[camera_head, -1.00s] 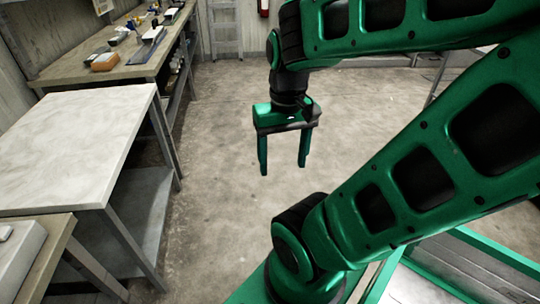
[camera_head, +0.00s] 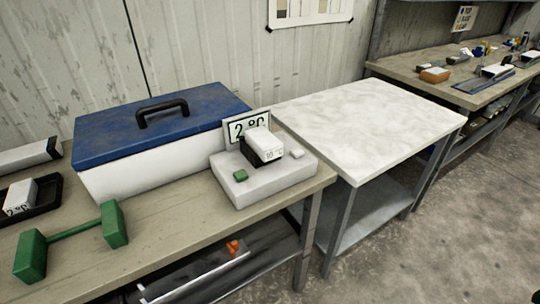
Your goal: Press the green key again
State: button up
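A small green key (camera_head: 240,175) sits on the front left part of a pale grey box-shaped device (camera_head: 262,190) on the wooden bench. A small white key (camera_head: 297,154) is on the device's right side. A black holder with a white block (camera_head: 263,143) labelled "10 °C" stands on top of the device. A sign reading "2 °C" (camera_head: 240,128) stands behind it. My gripper is not in view now, so its distance from the green key does not show.
A blue-lidded white cooler (camera_head: 160,125) stands left of the device. A green dumbbell-shaped object (camera_head: 74,230) and a black tray (camera_head: 50,200) lie further left on the bench (camera_head: 165,225). A bare white-topped table (camera_head: 375,115) adjoins at right; the floor (camera_head: 455,240) beyond is clear.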

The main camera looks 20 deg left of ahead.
aim_at(241, 174)
jog(key=u, duration=1.25)
